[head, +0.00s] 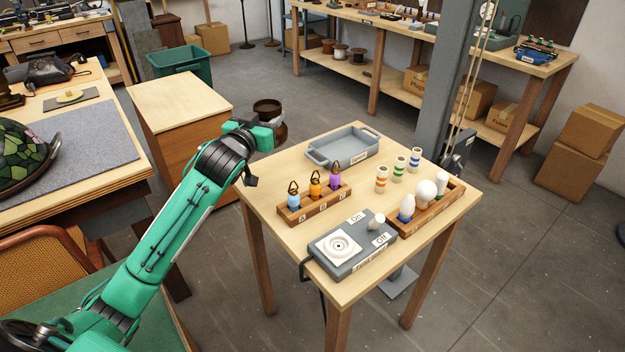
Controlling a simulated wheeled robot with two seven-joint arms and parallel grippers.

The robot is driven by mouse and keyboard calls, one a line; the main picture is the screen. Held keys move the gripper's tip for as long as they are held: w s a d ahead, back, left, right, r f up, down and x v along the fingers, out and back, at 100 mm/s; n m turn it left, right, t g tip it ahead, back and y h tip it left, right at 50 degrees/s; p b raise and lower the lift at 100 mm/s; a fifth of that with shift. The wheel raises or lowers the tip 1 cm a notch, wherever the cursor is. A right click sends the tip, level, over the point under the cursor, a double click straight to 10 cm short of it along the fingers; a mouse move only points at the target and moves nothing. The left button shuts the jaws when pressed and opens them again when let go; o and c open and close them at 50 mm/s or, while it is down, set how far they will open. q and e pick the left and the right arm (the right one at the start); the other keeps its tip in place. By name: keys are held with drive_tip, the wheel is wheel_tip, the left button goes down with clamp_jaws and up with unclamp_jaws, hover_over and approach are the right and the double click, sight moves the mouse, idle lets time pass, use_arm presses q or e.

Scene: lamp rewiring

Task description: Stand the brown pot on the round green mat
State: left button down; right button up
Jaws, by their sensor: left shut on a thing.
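The brown pot (280,133) is in the head view, just beyond the back left corner of the small wooden table. It looks upright, with its dark open rim at the top. My left gripper (268,121) is shut on the pot, and its wrist hides part of the pot's near left side. I cannot make out a round green mat in this view. My right gripper is not in view.
The small table (262,189) holds a grey tray (343,146), a rack of coloured pieces (315,204), a bulb holder (440,210) and a switch box (352,246). A wooden cabinet (178,100) stands left of the pot. Grey floor lies behind.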

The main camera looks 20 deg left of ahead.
use_arm(q)
wheel_tip(320, 180, down, 18)
drive_tip(key=shift+r, duration=0.15)
idle(0.3)
drive_tip(key=c, duration=0.9)
unclamp_jaws()
